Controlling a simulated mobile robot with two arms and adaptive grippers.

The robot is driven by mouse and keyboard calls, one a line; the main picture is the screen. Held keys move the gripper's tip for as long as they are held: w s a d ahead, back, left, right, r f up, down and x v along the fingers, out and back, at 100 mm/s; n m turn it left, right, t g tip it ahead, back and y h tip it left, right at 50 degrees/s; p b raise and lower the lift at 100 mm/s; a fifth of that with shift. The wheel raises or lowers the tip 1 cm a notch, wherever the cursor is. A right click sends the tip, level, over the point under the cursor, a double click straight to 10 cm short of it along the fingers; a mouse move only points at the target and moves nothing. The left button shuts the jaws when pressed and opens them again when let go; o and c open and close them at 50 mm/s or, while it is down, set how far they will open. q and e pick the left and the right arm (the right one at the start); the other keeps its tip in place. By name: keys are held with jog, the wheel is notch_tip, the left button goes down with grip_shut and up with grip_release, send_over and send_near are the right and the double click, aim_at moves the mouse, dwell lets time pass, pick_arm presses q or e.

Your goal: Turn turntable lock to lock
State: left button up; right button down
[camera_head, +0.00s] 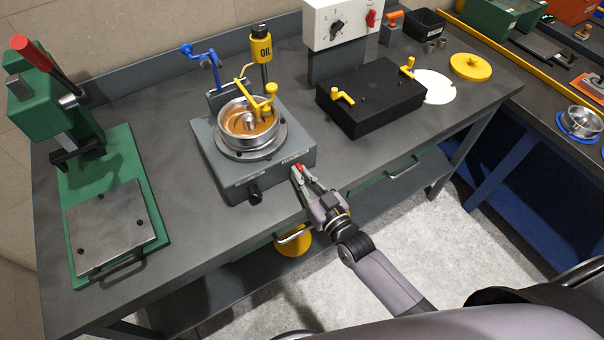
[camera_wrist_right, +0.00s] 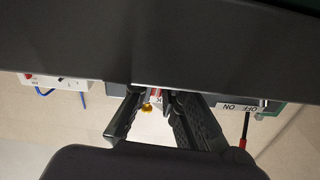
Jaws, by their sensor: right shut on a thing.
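The turntable (camera_head: 220,160) is a grey box on the bench, with a round metal pan (camera_head: 252,145) on top that holds amber liquid. A black knob (camera_head: 255,195) sits on its front face. A small red lever (camera_head: 298,168) is at its front right corner, beside a label. My right gripper (camera_head: 301,175) is shut on the red lever, its arm reaching in from the lower right. In the right wrist view the fingers (camera_wrist_right: 158,115) frame a bit of red; the dark housing hides much of the lever. My left gripper is not in view.
A yellow oil can (camera_head: 261,48) and blue clamp (camera_head: 203,58) stand behind the turntable. A black box (camera_head: 372,100) with yellow handles is to its right. A green press (camera_head: 105,200) is at left. The bench (camera_head: 200,240) front is clear.

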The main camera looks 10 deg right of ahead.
jog(key=n, duration=0.3)
jog(key=shift+d+n, duration=0.1)
jog(key=shift+n, duration=0.3)
jog(key=shift+n+p, duration=0.35)
jog(key=shift+n, duration=1.35)
jog(key=c, duration=1.7)
grip_release()
jog(key=shift+o, duration=0.2)
jog(key=shift+s+d, duration=0.1)
jog(key=v, duration=1.1)
jog(key=shift+s, duration=0.3)
jog(key=shift+d, duration=0.1)
